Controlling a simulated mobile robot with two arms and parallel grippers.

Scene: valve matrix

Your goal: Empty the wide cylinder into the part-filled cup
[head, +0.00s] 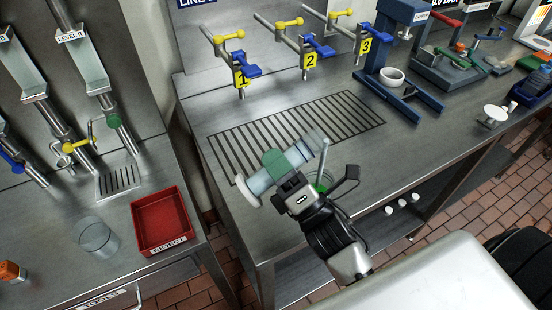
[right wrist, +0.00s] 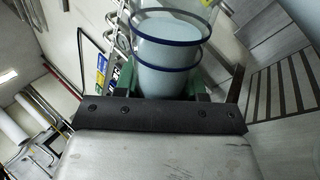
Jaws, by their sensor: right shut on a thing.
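A clear glass vessel (head: 97,237) stands on the left bench. My left gripper is out of view.
A slotted drain (head: 345,115) lies beyond the cylinder, below numbered taps (head: 311,58). A red tray (head: 161,222) stands on the left bench. A blue stand with a white ring (head: 391,77) is at the back right. Bare bench lies right of my gripper.

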